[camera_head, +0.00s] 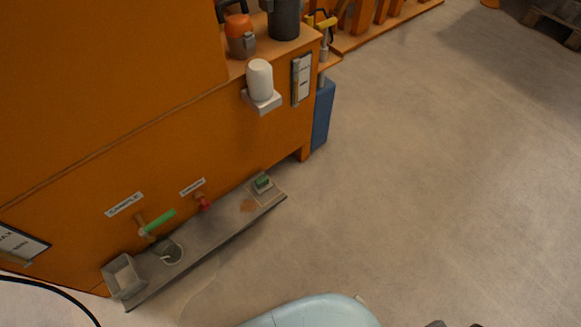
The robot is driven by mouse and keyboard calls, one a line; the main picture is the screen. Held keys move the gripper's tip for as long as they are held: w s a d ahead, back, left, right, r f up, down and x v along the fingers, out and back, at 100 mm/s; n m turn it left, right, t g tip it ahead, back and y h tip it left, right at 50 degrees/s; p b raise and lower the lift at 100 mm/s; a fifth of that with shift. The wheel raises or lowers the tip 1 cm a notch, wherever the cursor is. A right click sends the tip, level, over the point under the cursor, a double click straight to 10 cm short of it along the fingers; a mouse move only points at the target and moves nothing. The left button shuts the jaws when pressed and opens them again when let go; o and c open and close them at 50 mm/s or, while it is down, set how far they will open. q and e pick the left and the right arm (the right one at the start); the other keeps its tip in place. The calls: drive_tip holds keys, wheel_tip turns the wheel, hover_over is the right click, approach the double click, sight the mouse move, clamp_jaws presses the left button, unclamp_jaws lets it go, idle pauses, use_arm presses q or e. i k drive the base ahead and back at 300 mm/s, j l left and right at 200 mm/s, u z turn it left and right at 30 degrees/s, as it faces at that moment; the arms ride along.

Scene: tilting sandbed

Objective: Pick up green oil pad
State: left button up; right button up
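A small green pad (262,181), which looks like the green oil pad, sits on a pale square holder at the right end of a narrow grey ledge (220,228). The ledge runs low along the front of an orange machine. Nothing of mine touches the pad. My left gripper is not in view. Small dark tips at the bottom edge, right of centre, may belong to my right gripper (455,325); too little shows to tell whether it is open or shut.
The orange machine (120,70) fills the left. On the ledge are a grey open box (123,277) and a round drain (172,253). A green-handled valve (159,222) and a red knob (203,202) stick out above it. The floor (420,170) at right is clear.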

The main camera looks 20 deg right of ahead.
sight(263, 184)
drive_tip(key=z, duration=0.35)
drive_tip(key=k+l, duration=0.1)
drive_tip(key=k, duration=0.6)
drive_tip(key=k+l, duration=0.1)
drive_tip(key=k, duration=0.65)
